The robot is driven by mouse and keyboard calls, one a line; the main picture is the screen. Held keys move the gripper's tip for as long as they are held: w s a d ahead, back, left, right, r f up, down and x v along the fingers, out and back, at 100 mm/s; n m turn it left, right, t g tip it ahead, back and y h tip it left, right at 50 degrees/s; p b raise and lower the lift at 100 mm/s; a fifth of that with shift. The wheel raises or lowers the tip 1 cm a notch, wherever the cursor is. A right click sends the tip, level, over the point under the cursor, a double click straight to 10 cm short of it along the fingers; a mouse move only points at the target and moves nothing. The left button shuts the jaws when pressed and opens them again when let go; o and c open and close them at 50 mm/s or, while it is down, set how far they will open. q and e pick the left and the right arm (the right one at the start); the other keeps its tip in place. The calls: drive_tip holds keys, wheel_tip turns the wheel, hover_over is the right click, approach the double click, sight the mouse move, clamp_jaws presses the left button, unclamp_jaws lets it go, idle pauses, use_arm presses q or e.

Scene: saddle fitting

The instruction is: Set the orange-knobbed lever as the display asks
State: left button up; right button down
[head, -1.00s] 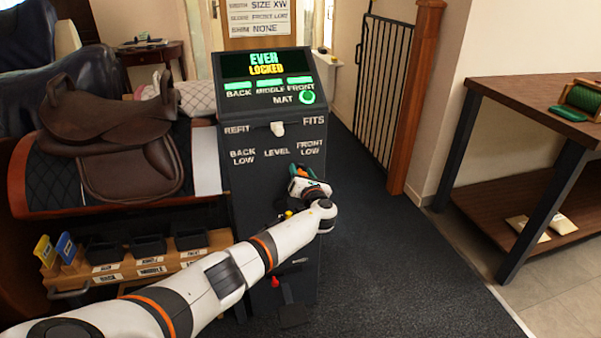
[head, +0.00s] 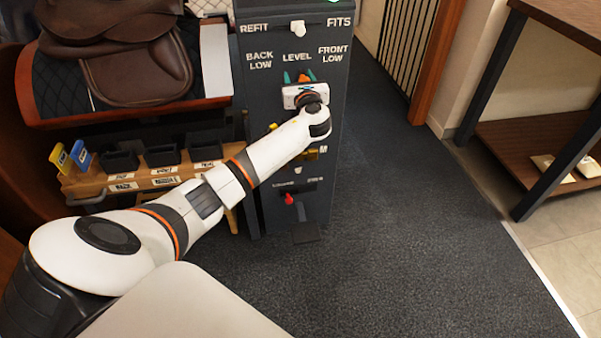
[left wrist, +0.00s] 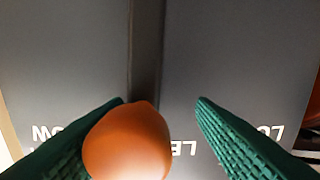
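The dark console (head: 262,100) stands ahead, its face marked BACK LOW, LEVEL and FRONT LOW. The lever's orange knob (head: 304,76) shows below LEVEL. In the left wrist view the orange knob (left wrist: 127,145) is large and close, with a dark vertical slot behind it. My left gripper (head: 299,78) faces the console at the knob. Its two green fingers (left wrist: 163,103) are apart, with the knob between them, closer to the left-hand finger in that picture. I cannot tell whether that finger touches it. The lever's shaft is hidden. My right gripper is not in view.
A white lever (head: 297,28) sits between REFIT and FITS. A red knob (head: 288,199) is low on the console. A brown saddle (head: 135,65) and a rack of black bins (head: 160,155) stand left. A wooden bench (head: 530,150) stands right. The floor between is clear.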

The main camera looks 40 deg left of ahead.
use_arm(q)
drive_tip(key=p+v, duration=0.3)
drive_tip(key=v, duration=0.9)
drive_tip(key=s+d+f+n+g+h+p, duration=0.1)
drive_tip(key=s+f+n+h+p, duration=0.1)
drive_tip(key=f, duration=1)
drive_tip(key=s+d+f+n+g+h+p, duration=0.1)
drive_tip(key=s+f+n+g+h+p, duration=0.1)
drive_tip(key=f, duration=1)
drive_tip(key=shift+s+d+f+n+g+h+p, duration=0.25)
drive_tip(key=shift+s+n+h+p, duration=0.4)
drive_tip(key=shift+s+h, duration=0.7)
